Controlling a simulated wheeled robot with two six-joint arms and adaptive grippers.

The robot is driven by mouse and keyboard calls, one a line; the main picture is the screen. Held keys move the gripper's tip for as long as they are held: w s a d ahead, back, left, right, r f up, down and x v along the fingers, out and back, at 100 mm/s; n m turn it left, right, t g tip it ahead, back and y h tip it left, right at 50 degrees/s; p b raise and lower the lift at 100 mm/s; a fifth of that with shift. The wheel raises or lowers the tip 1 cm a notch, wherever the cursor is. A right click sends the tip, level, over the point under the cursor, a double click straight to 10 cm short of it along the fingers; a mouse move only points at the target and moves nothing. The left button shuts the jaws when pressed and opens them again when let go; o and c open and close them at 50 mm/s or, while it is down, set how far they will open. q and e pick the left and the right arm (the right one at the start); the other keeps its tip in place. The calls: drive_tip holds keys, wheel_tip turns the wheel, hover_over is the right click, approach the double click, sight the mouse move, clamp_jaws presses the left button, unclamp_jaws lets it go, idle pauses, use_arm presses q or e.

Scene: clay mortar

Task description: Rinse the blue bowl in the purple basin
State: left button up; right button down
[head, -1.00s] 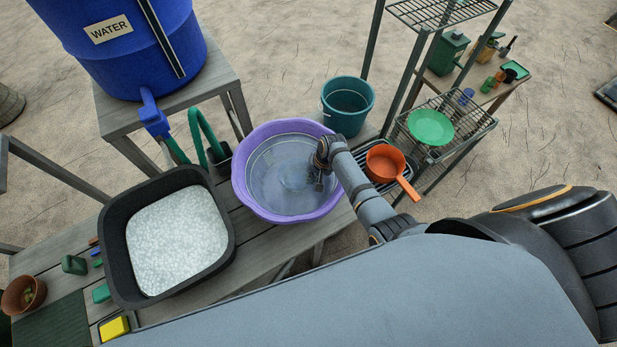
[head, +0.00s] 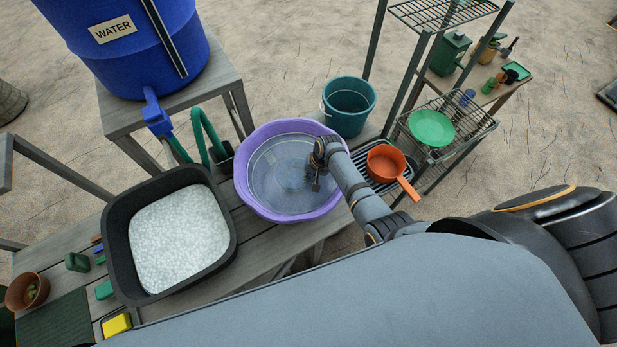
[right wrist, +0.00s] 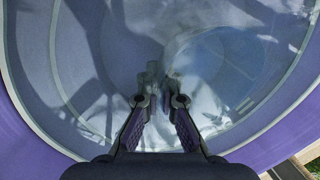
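The purple basin (head: 243,186) stands on the wooden bench and holds clear water. The blue bowl (head: 291,172) shows faintly as a bluish round shape under the water. In the right wrist view the bowl (right wrist: 225,65) lies ahead and to the right of the fingertips, blurred by water and reflections. My right gripper (head: 318,184) reaches down into the basin at its right side. In the right wrist view its fingers (right wrist: 160,92) are nearly together, with their tips at the bowl's near edge; they appear shut on its rim, though water blurs the contact. My left gripper is out of view.
A black tub (head: 121,250) of white material stands left of the basin. A blue water barrel (head: 120,60) with a green hose is behind. A teal bucket (head: 347,108), an orange pan (head: 386,163) and a wire rack (head: 450,103) with a green plate (head: 432,127) are right.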

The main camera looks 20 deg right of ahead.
drive_tip(key=p+v, duration=0.3)
drive_tip(key=a+p+v, duration=0.1)
drive_tip(key=v, duration=0.1)
drive_tip(key=shift+w+r+p, duration=0.25)
drive_tip(key=shift+w+p, duration=0.05)
drive_tip(key=w+a+v, duration=0.1)
drive_tip(key=a+v, duration=0.1)
drive_tip(key=v, duration=0.8)
drive_tip(key=shift+r, duration=0.4)
drive_tip(key=shift+w, duration=0.1)
drive_tip(key=shift+w+a+v, duration=0.1)
drive_tip(key=shift+a+v, duration=0.1)
drive_tip(key=shift+v, duration=0.75)
drive_tip(key=shift+w+a+v, duration=0.15)
drive_tip(key=shift+a+v, duration=0.05)
drive_tip(key=shift+v, duration=0.75)
